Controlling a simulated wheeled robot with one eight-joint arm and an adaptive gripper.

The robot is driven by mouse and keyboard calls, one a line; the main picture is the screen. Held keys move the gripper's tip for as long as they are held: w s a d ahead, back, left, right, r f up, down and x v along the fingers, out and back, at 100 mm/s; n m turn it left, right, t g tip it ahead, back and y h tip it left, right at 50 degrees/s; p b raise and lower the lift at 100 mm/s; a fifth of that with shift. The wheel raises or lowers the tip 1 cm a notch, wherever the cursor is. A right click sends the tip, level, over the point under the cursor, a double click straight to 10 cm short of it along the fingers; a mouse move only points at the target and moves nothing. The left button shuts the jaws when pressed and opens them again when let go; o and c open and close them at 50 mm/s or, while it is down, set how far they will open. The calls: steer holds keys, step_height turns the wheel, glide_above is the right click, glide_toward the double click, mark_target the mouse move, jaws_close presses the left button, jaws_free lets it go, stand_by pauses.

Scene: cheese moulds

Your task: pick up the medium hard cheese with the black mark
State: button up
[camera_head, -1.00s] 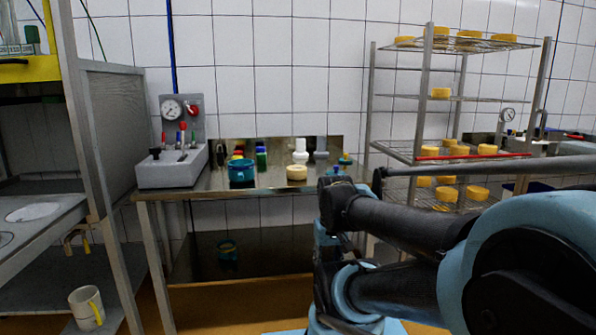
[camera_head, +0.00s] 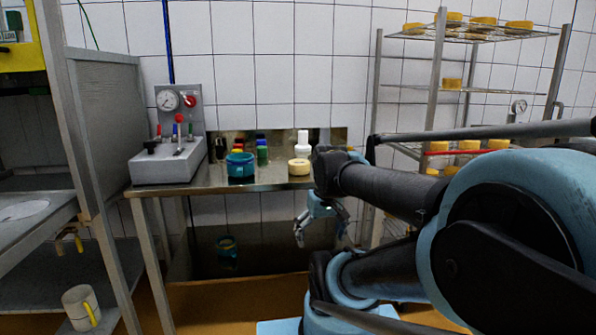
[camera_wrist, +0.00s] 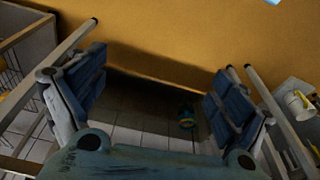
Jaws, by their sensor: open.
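A pale yellow round cheese (camera_head: 299,167) sits on the steel table (camera_head: 215,181), close to its front right part. Several darker yellow cheeses stand on the wire rack at the right, such as one on the middle shelf (camera_head: 451,83) and some on the top shelf (camera_head: 483,23). I cannot make out a black mark on any cheese. My gripper (camera_head: 322,230) hangs in front of the table, below the top's level and below the pale cheese. In the wrist view my gripper (camera_wrist: 155,95) is open, with nothing between its fingers.
A teal pot (camera_head: 240,166), a green bottle (camera_head: 262,153) and a white bottle (camera_head: 303,146) stand on the table. A grey gauge box (camera_head: 168,159) is at its left. A mug (camera_head: 81,306) stands low at the left. My arm hides part of the rack (camera_head: 435,70).

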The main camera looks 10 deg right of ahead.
steer(key=w+r+n, duration=0.2)
steer(key=w+r, duration=0.6)
step_height(320, 180, up, 15)
steer(key=n+y, duration=0.3)
steer(key=n, duration=0.5)
glide_above(300, 162)
steer(key=s+d, duration=0.3)
steer(key=d, duration=0.2)
steer(key=x, duration=1.1)
steer(key=shift+w+a, duration=0.2)
steer(key=shift+w, duration=0.05)
steer(key=shift+x, duration=2.55)
steer(key=shift+a+r, duration=0.1)
steer(key=shift+a, duration=0.05)
steer(key=shift+c, duration=0.6)
steer(key=c, duration=1)
